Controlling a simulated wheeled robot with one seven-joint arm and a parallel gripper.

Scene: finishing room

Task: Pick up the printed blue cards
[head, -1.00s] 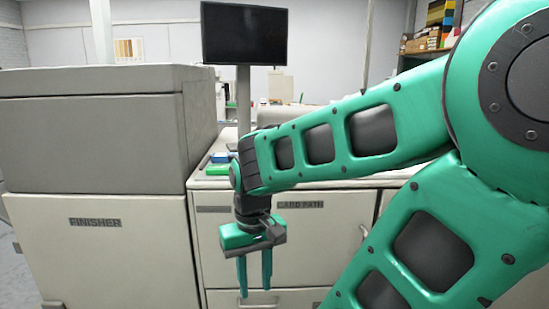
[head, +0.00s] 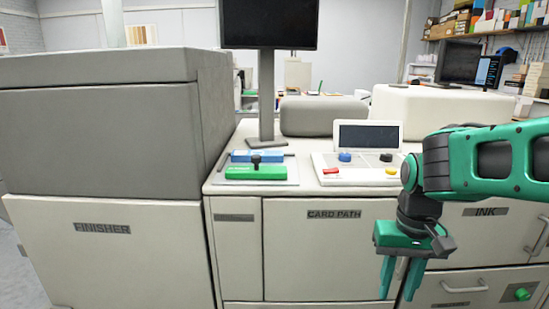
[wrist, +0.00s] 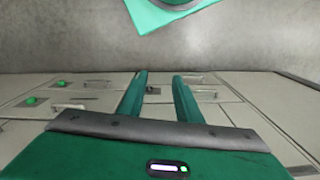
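A flat blue item (head: 270,155) lies on a thin grey tray (head: 287,178) at the left of the counter. I cannot tell from here whether it is the printed blue cards. A green block with a black knob (head: 256,173) stands in front of it and hides part of it. My gripper (head: 397,297) hangs fingers down in front of the cabinet fronts, below the counter top and well to the right of the blue item. Its two green fingers are apart with nothing between them, as the wrist view (wrist: 160,76) also shows.
A control panel (head: 322,168) with coloured buttons and a small screen stands right of the tray. A monitor (head: 268,25) on a post rises behind the tray. The tall finisher cabinet (head: 100,130) borders it on the left. Cabinet handles (head: 464,287) stick out near my gripper.

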